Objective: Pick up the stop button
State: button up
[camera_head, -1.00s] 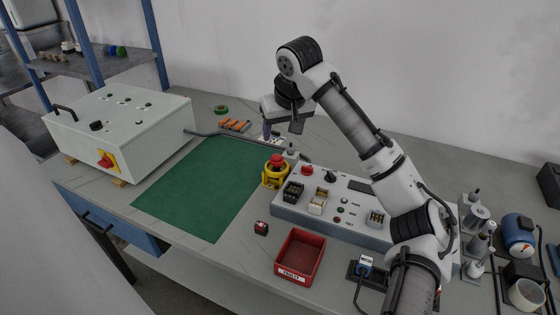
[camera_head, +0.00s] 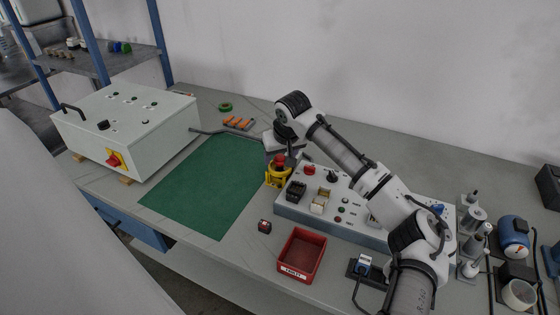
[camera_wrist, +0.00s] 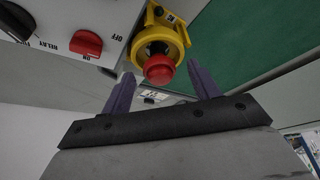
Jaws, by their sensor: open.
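The stop button is a red mushroom knob (camera_head: 280,160) in a yellow collar, standing at the right edge of the green mat (camera_head: 205,185) beside the control panel. In the wrist view the red stop button (camera_wrist: 159,69) sits in its yellow ring, just beyond and between my two fingers. My gripper (camera_wrist: 162,80) is open and empty, with one dark purple finger on each side of the button's line. In the head view my gripper (camera_head: 287,155) is close by the button and partly hidden by my wrist. I cannot tell any contact.
The grey control panel (camera_head: 285,208) with knobs and sockets stands right of the button. A red tray (camera_head: 302,253) and a small dark block (camera_head: 264,226) lie in front. A large white box (camera_head: 125,125) stands left. The green mat is clear.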

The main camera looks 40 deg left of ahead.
jog(key=c, duration=1.1)
jog(key=shift+o, duration=0.2)
jog(key=shift+r, duration=0.1)
